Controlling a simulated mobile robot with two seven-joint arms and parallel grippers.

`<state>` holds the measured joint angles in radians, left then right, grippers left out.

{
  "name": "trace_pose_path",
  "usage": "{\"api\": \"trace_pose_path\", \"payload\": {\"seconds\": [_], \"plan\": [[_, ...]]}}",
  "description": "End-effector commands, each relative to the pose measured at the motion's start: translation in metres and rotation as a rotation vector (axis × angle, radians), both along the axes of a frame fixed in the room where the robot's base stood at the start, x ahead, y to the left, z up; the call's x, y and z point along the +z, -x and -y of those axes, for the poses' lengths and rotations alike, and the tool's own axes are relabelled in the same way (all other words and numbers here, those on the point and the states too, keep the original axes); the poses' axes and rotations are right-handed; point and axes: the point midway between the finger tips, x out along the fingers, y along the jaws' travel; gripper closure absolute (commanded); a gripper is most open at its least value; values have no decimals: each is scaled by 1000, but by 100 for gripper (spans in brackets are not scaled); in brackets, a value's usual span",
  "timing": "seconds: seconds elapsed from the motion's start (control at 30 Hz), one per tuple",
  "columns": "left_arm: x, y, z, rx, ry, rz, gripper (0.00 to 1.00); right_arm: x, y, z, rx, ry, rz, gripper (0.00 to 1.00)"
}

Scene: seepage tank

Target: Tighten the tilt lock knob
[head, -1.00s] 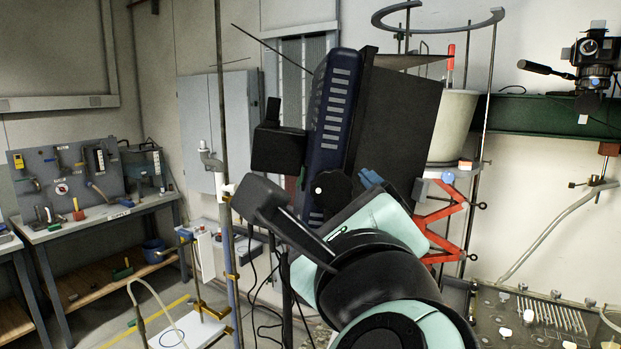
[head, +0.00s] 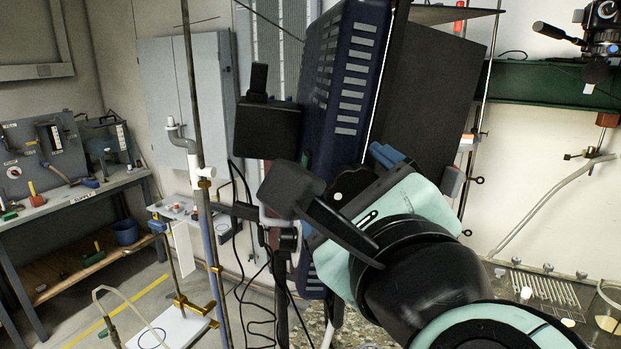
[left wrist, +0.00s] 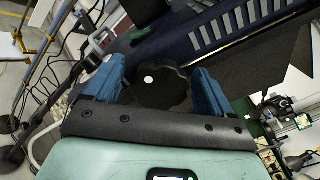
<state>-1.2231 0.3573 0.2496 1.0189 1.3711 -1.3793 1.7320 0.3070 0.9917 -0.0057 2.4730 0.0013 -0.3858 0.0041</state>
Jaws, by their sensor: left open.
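The tilt lock knob (left wrist: 165,88) is black and lobed with a white dot, on the side of a dark blue lamp housing (head: 345,80). In the head view the knob (head: 347,184) is partly hidden by my left gripper. My left gripper (left wrist: 157,84) is open, with one blue finger on each side of the knob in the left wrist view. A gap shows between the knob and the fingers there; I cannot tell whether they touch. My right gripper is not in view.
A black box (head: 267,130) sticks out left of the housing, and a black flap (head: 430,95) stands at its right. Cables hang below. A thin upright pole (head: 196,120) stands to the left. A workbench (head: 85,190) is further left, with open floor before it.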

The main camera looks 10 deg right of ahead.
Motion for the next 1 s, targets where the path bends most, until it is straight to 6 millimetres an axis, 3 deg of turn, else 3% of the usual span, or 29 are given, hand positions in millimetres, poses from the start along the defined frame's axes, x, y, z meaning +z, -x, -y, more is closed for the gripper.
{"api": "trace_pose_path", "payload": {"seconds": [0.27, 0.4, 0.43, 0.77, 1.0], "plan": [[0, 0, 0, 0, -1, 0, 19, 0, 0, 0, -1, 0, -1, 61], [0, 0, 0, 0, -1, 0, 65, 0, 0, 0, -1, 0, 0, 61], [0, 0, 0, 0, -1, 0, 67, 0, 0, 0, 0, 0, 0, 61], [0, 0, 0, 1, -36, 0, 67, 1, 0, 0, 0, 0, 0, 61], [1, -1, 0, 0, -169, -1, 67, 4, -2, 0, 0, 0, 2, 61]]}}
